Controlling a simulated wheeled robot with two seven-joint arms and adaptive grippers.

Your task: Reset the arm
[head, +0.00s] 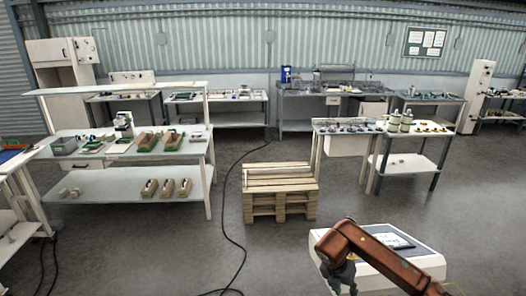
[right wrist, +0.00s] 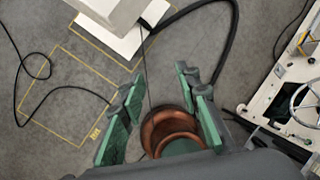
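My right arm comes in at the lower right of the head view, with an orange link and a dark right gripper (head: 339,279) hanging at its end. It is in front of a white box-shaped machine (head: 415,258) with a dark screen. In the right wrist view the green fingers of the right gripper (right wrist: 160,76) are spread wide apart, with nothing held between them. Grey floor shows past the fingers. My left gripper is not in view.
A wooden pallet stack (head: 280,190) stands mid-floor. White benches with parts stand at the left (head: 130,186) and right (head: 400,160). A black cable (head: 228,200) runs along the floor. The right wrist view shows yellow floor markings (right wrist: 62,135) and a bench with a handwheel (right wrist: 305,100).

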